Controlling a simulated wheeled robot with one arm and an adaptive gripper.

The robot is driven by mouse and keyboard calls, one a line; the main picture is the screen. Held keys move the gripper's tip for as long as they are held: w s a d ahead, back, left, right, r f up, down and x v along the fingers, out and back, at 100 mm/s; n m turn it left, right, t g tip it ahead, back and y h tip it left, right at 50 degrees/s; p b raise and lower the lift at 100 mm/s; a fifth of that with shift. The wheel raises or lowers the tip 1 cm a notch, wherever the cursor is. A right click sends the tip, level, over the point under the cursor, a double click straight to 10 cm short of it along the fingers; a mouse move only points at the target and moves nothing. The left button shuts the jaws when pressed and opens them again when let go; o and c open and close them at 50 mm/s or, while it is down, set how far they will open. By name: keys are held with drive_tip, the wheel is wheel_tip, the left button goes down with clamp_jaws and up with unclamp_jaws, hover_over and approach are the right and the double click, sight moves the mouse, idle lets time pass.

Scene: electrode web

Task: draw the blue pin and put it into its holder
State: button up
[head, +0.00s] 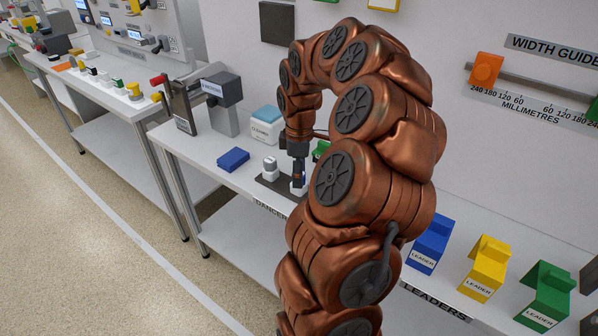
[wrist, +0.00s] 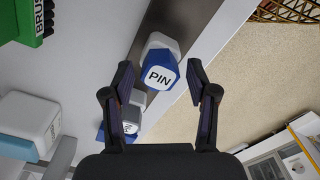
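The blue pin (wrist: 160,74), its top marked PIN, stands in a white collar (wrist: 158,42) on a dark strip in the wrist view. My gripper (wrist: 161,76) is open, with one finger on each side of the pin and visible gaps between. In the head view my gripper (head: 298,176) points down over the bench, and the pin is mostly hidden behind it. A flat blue block (head: 232,159) lies on the bench left of the strip; whether it is the holder I cannot tell.
A grey-topped piece (head: 270,168) stands on the same strip, close beside; it also shows in the wrist view (wrist: 132,116). A white box with a light-blue top (head: 266,124) stands behind. Blue, yellow and green LEADER blocks (head: 484,266) stand to the right.

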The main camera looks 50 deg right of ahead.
drive_tip(key=shift+o, duration=0.5)
drive_tip(key=shift+r, duration=0.1)
wheel_tip(320, 180, up, 12)
idle(0.4)
idle(0.8)
drive_tip(key=s+a+r+m+p, duration=0.1)
drive_tip(key=s+a, duration=0.1)
drive_tip(key=a, duration=0.9)
drive_tip(key=s+a+r+p, duration=0.1)
drive_tip(key=s+a+p, duration=0.1)
drive_tip(key=a, duration=0.9)
drive_tip(key=s+a+f+m+g+p, duration=0.1)
drive_tip(key=s+a+f+m, duration=0.1)
drive_tip(key=s+a, duration=0.3)
drive_tip(key=s+a+f+m+p, duration=0.1)
drive_tip(key=s+a+m, duration=0.3)
drive_tip(key=s, duration=0.6)
drive_tip(key=shift+a+f+g, duration=0.4)
drive_tip(key=shift+a+f, duration=0.1)
drive_tip(key=shift+f, duration=0.4)
